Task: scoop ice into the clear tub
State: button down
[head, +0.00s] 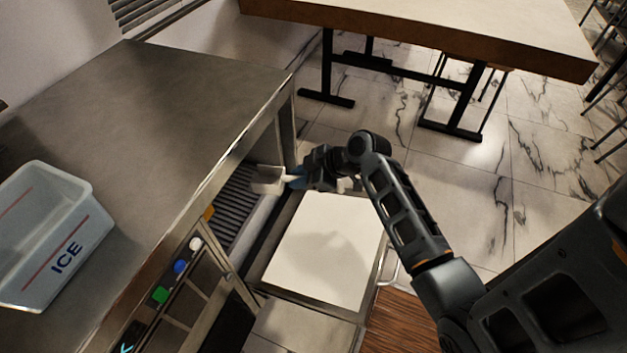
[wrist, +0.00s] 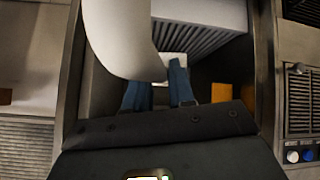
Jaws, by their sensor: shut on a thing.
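The clear tub (head: 52,235), marked ICE, stands on the steel counter at the left of the head view. I see no ice in it. My gripper (head: 296,178) is at the open front of the ice machine, right of the tub and beyond the counter's edge. Its blue fingers, also in the wrist view (wrist: 160,92), are shut on a pale grey scoop (head: 268,181). The scoop's rounded bowl (wrist: 125,40) fills the upper left of the wrist view, in front of the machine opening. No ice shows in the scoop; the bowl's inside is not clearly seen.
The machine's door (head: 322,250) hangs open with its white inner panel up. A ribbed grey part (head: 240,205) shows inside the opening. The steel counter (head: 170,110) is bare beside the tub. Coloured buttons (head: 179,267) line the machine's front. A table (head: 430,30) stands behind.

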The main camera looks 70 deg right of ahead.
jog(key=w+f+b, duration=0.2)
jog(key=w, duration=0.3)
jog(key=w+f+b, duration=0.2)
jog(key=w+b, duration=0.1)
jog(key=w, duration=0.1)
jog(key=w+f+b, duration=0.2)
jog(key=w+b, duration=0.1)
jog(key=w, duration=0.2)
jog(key=shift+w+a+f, duration=0.3)
jog(key=shift+w+f+b, duration=0.15)
jog(key=shift+w+b, duration=0.2)
jog(key=shift+w, duration=0.2)
jog(key=shift+w+f+b, duration=0.15)
jog(key=shift+w+b, duration=0.2)
jog(key=shift+w, duration=0.2)
